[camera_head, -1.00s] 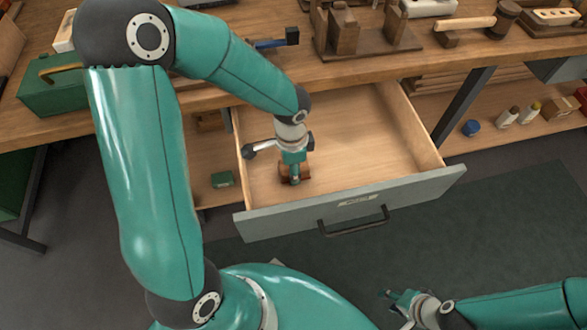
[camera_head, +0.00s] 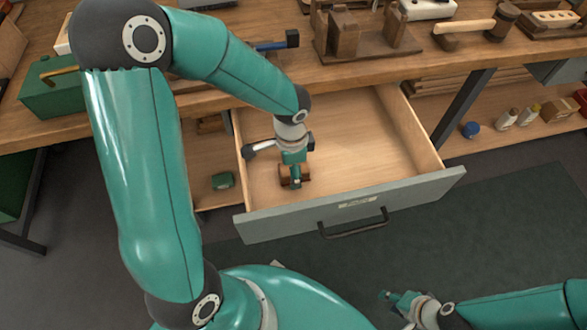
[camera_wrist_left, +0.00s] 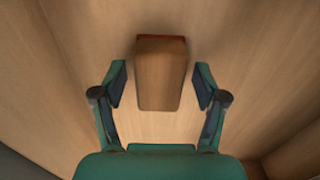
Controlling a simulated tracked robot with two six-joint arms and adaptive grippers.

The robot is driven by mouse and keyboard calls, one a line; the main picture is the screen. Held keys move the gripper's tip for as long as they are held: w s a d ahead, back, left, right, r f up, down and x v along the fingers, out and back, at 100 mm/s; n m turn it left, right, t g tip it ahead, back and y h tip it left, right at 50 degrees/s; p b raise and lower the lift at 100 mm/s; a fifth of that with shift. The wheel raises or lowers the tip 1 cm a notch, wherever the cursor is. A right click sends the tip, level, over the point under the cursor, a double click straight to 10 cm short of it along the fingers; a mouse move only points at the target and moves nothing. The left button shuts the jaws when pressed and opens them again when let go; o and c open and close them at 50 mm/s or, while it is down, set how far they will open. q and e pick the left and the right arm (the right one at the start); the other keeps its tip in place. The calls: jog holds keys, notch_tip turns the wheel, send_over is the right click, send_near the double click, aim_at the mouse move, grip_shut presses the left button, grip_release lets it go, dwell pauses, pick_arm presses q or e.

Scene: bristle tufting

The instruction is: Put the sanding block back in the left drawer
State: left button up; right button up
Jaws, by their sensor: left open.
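The sanding block (camera_wrist_left: 160,75), a wooden block with a reddish edge, lies on the floor of the open drawer (camera_head: 375,150). My left gripper (camera_wrist_left: 160,85) is open over it, and the left wrist view shows a gap between the block and each finger. In the head view the left gripper (camera_head: 292,180) hides part of the block (camera_head: 306,174) near the drawer's front left corner. My right gripper (camera_head: 388,296) is low at the bottom, away from the drawer; its finger opening is too small to judge.
The drawer front (camera_head: 270,222) with its dark handle (camera_head: 355,228) sticks out from under the workbench (camera_head: 365,68). A green box (camera_head: 52,90) and wooden fixtures stand on the bench. Bottles and a blue item (camera_head: 470,129) sit on the lower shelf at right.

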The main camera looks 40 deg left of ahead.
pick_arm(q)
notch_tip(320, 180, up, 10)
jog(key=shift+f+p, duration=0.1)
jog(key=shift+p, duration=1.1)
jog(key=shift+r, duration=0.75)
